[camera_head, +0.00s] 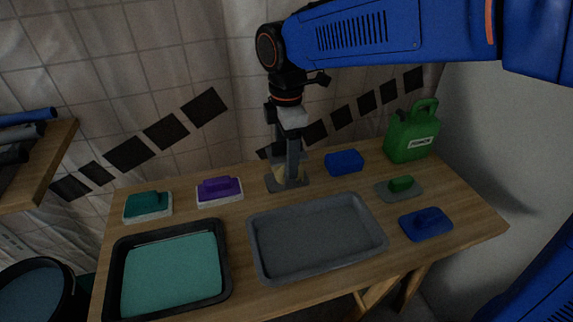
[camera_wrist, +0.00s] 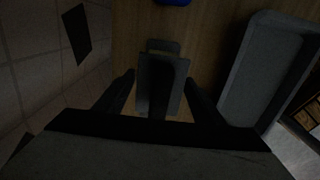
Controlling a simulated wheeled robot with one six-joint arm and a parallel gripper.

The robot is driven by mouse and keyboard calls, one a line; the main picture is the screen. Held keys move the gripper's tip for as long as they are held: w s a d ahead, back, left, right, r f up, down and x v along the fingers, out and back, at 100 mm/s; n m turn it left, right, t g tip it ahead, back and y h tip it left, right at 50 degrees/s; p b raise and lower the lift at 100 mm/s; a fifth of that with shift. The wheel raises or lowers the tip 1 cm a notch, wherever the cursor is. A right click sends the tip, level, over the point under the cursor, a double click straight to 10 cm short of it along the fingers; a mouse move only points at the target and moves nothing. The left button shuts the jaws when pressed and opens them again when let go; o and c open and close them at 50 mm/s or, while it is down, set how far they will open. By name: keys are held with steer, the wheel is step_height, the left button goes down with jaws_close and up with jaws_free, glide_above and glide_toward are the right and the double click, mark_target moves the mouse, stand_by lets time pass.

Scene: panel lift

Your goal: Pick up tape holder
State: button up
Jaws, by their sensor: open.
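The tape holder (camera_head: 272,184) stands on the wooden table near its back edge, left of the blue block. In the wrist view the grey tape holder (camera_wrist: 162,47) lies between the two dark fingers of my gripper (camera_wrist: 160,80). The fingers are apart, one on each side, with a gap to it visible on both sides. Whether they touch it lower down is too dark to tell.
A grey tray (camera_head: 310,240) lies in front, also in the wrist view (camera_wrist: 262,75). A black tray with teal liquid (camera_head: 170,270) is front left. Teal (camera_head: 147,205) and purple (camera_head: 219,190) floats, a blue block (camera_head: 344,161), green canister (camera_head: 411,135) and trowels (camera_head: 426,224) stand around.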

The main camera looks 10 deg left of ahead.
steer(key=shift+f, duration=0.3)
steer(key=shift+c, duration=0.5)
steer(key=c, duration=0.9)
steer(key=shift+c, duration=0.2)
steer(key=shift+r, duration=0.1)
step_height(320, 180, up, 10)
steer(key=shift+f, duration=0.1)
